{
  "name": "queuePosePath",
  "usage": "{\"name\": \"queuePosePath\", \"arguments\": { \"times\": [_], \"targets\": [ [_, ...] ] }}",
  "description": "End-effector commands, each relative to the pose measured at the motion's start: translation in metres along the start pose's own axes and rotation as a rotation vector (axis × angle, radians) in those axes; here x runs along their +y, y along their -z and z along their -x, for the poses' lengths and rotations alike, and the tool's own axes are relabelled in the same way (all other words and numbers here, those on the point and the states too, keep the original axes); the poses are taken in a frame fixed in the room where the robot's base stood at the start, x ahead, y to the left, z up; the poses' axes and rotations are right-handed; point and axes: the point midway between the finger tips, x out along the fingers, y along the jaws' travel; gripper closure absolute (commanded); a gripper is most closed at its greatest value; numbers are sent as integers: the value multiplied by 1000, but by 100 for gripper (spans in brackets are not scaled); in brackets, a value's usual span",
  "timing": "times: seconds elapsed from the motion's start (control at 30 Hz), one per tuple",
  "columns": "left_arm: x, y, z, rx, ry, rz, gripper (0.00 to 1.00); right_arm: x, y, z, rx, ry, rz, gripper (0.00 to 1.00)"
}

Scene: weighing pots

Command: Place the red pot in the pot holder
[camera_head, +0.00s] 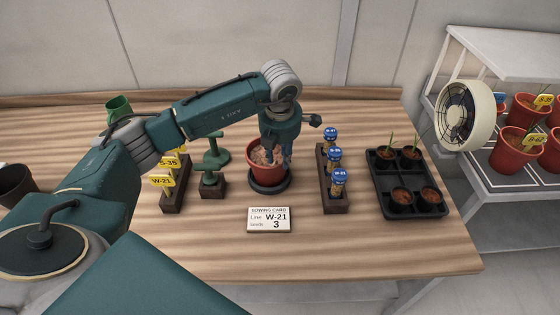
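A red pot (263,173) stands upright on the wooden table near its middle. It is in or on a round black holder (270,187), whose rim shows below the pot. My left gripper (273,157) points down over the pot from above, and its tips reach the pot's mouth. The tips are small and partly merge with the brownish pot contents, so I cannot tell whether they are open, shut or touching the pot. My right gripper is not in view.
A sowing card (269,219) stands in front of the pot. To its right are a rack (335,204) with blue-capped vials and a black tray (420,211) of seedling pots. To its left are green tools (212,180) and a yellow-label rack (174,197). A fan (466,115) stands at the right.

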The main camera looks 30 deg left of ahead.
Motion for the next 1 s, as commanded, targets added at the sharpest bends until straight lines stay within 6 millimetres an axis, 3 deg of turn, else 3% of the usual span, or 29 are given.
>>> {"name": "queuePosePath", "arguments": {
  "times": [0.2, 0.43, 0.6, 1.0],
  "targets": [
    [0, -1, 48, -7, -2, 0, 71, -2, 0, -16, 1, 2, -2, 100],
    [0, -1, 84, -3, 0, 0, 71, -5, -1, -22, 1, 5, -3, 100],
    [0, 0, 93, -1, 0, 0, 71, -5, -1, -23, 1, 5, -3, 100],
    [0, 0, 94, 0, 0, 0, 71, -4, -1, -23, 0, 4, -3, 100]
  ]
}}
